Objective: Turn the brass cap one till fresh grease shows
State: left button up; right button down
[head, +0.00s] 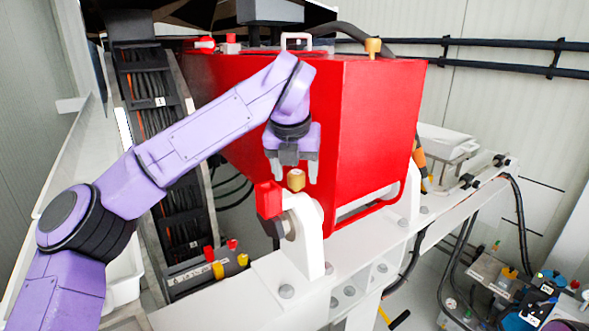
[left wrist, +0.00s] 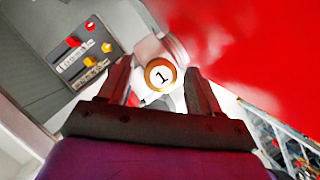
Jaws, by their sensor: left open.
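The brass cap one (head: 295,180) sits on top of a white bracket (head: 304,235) at the foot of the big red housing. In the left wrist view the cap (left wrist: 160,74) shows its round top marked "1" between my fingers. My left gripper (head: 292,176) points down just above the cap, its fingers open; in the left wrist view the gripper (left wrist: 160,88) has a finger on each side of the cap. I cannot tell whether either finger touches it. No grease can be made out. My right gripper is not in view.
The red housing (head: 375,130) stands close behind and right of the gripper. A red block (head: 268,199) is just left of the cap. Another brass cap (head: 373,46) is on the housing top. A panel with red and yellow caps (head: 208,270) lies lower left.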

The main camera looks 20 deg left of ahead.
pick_arm(q)
jog(key=c, duration=1)
jog(key=shift+c, duration=0.2)
